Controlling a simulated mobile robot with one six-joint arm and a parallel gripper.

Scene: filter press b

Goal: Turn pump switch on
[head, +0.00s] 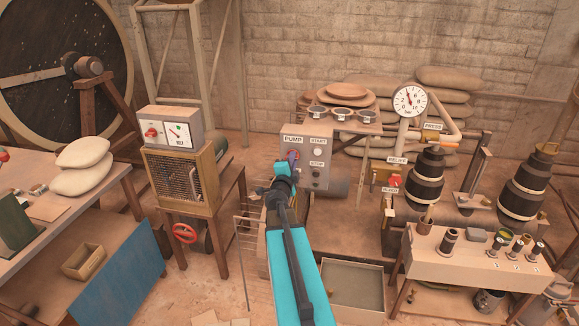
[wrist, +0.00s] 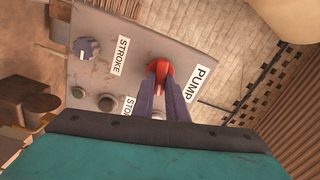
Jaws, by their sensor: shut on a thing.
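The pump switch is a red rotary knob (wrist: 158,70) beside the PUMP label (wrist: 201,84) on a grey control panel (wrist: 140,35). The same panel (head: 317,172) stands in the middle of the head view, where my arm reaches to it from below. My gripper (wrist: 165,88) has its two dark fingers closed together at the red knob, shut on it. In the head view my gripper (head: 291,160) covers most of the knob. The knob's exact pointing is partly hidden by the fingers.
The panel also carries a blue-grey STROKE knob (wrist: 87,48), a green button (wrist: 78,92) and a dark button (wrist: 106,102). A pressure gauge (head: 410,100) and a red relief handle (head: 395,181) stand to the right. A mill control box (head: 171,131) stands left.

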